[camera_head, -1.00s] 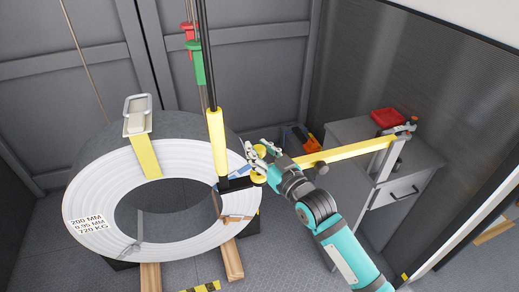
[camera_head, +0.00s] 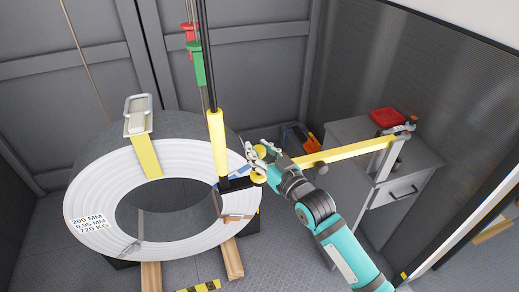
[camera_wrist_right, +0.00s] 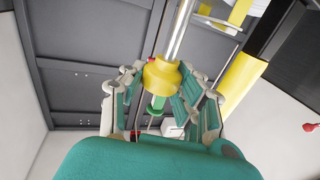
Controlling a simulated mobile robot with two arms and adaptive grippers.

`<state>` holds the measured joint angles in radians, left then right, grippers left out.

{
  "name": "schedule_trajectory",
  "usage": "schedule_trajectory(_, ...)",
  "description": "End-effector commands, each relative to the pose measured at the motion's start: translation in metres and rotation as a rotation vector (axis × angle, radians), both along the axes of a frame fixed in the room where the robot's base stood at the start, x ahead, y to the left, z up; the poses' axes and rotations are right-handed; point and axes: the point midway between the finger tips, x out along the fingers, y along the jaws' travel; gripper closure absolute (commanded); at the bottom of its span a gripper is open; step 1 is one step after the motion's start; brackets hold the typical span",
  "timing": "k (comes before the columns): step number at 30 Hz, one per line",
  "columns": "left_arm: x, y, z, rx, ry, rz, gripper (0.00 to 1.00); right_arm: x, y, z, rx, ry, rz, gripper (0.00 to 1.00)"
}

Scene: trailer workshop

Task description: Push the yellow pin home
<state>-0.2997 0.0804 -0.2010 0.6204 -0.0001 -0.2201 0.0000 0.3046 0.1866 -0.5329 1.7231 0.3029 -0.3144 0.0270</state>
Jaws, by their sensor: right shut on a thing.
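My right gripper (camera_head: 257,160) reaches in from the lower right to the right side of the steel coil. In the right wrist view its fingers (camera_wrist_right: 162,92) stand on both sides of the yellow pin's round head (camera_wrist_right: 161,76) and are shut on it. A bright metal shaft (camera_wrist_right: 182,28) runs up from the yellow head in that view. In the head view yellow shows at the fingers (camera_head: 259,178), beside a dark bracket under the yellow post; the fingers partly cover it. How deep the pin sits cannot be told. My left gripper is not in view.
The white-faced coil (camera_head: 90,190) stands on wooden blocks (camera_head: 232,258). A yellow-sleeved post (camera_head: 217,140) rises close left of my gripper. A yellow bar (camera_head: 345,153) runs behind it toward a grey cabinet (camera_head: 350,130) with a red tray (camera_head: 387,117). A green handle (camera_head: 198,62) hangs behind.

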Motion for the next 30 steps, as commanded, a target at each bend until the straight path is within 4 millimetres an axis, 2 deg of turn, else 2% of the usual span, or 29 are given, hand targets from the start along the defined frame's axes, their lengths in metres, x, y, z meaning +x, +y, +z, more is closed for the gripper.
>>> schedule_trajectory(30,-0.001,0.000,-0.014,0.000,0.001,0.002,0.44,0.000,0.000,-0.021,-0.001,0.001,0.000,1.00)
